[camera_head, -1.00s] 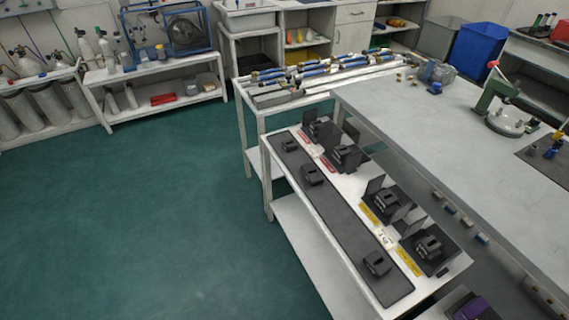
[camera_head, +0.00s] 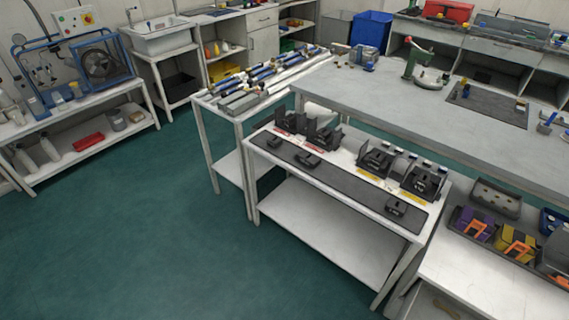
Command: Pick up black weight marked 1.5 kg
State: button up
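Several black weights sit on a white table in the head view. Three lie apart along a dark grey mat (camera_head: 345,189): one at the left end (camera_head: 275,142), one left of the middle (camera_head: 308,159) and one near the right end (camera_head: 396,206). More black weights stand in dark holders behind the mat, among them one at the right (camera_head: 421,183) and one nearer the middle (camera_head: 376,162). Red and yellow labels lie before the holders. The markings are too small to read, so I cannot tell which weight is 1.5 kg. My gripper is not in view.
The white weight table (camera_head: 330,225) has a lower shelf that looks empty. A large grey workbench (camera_head: 400,95) stands behind it. A white table with coloured cases (camera_head: 517,242) is at the right. Green floor (camera_head: 150,245) is clear at the front left.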

aim_at(308, 158)
jog(key=i+j, duration=0.15)
jog(key=j, duration=0.15)
jog(key=i+j+z, duration=0.1)
jog(key=i+j, duration=0.25)
jog(key=j, duration=0.2)
jog(key=i+j, duration=0.1)
jog(key=i, duration=0.25)
jog(key=i+j+z, duration=0.15)
jog(key=i, duration=0.15)
jog(key=i+l, duration=0.25)
jog(key=i+l+z, duration=0.05)
jog(key=i, duration=0.05)
